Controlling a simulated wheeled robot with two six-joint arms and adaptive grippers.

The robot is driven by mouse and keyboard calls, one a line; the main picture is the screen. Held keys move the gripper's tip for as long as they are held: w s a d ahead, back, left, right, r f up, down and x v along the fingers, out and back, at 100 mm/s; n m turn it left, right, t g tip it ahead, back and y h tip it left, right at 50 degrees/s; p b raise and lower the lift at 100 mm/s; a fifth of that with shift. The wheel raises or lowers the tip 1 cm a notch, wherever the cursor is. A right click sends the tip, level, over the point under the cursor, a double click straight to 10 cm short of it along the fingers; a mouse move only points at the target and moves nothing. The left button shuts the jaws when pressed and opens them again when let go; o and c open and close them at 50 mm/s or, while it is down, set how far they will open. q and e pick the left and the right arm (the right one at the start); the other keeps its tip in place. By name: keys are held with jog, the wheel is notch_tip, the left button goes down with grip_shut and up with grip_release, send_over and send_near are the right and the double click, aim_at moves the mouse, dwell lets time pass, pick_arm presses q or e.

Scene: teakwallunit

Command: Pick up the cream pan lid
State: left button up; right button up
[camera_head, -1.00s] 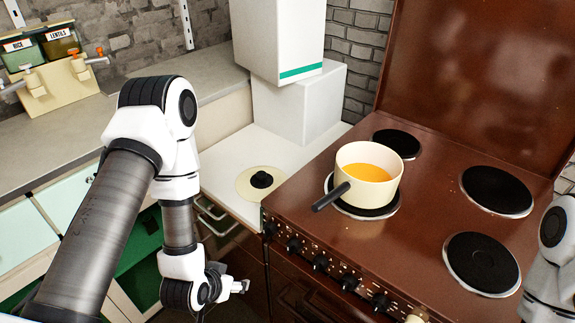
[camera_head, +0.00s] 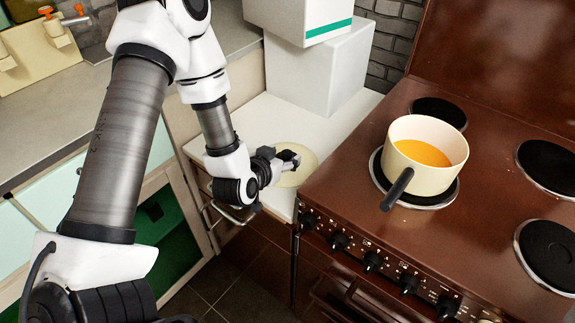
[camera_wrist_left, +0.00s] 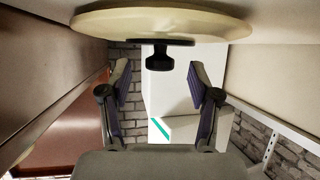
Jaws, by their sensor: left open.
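The cream pan lid (camera_head: 306,166) lies on the white counter left of the stove. In the head view my left gripper (camera_head: 287,160) is over it and hides its black knob. In the left wrist view the picture is upside down: the lid (camera_wrist_left: 160,18) spans the top and its black knob (camera_wrist_left: 158,58) points down. My left gripper (camera_wrist_left: 158,88) is open and empty there, with its fingers on either side of the knob's line. The knob appears level with or just beyond the fingertips; contact cannot be told. My right gripper is out of view.
A cream pan (camera_head: 428,158) with orange contents stands on a burner of the brown stove (camera_head: 330,185), its dark handle toward the front. White boxes (camera_head: 318,75) stand behind the lid. Drawer handles (camera_head: 232,214) stick out below the counter.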

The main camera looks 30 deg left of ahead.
pick_arm(q)
jog(key=x, duration=0.3)
jog(key=shift+r, duration=0.15)
grip_shut()
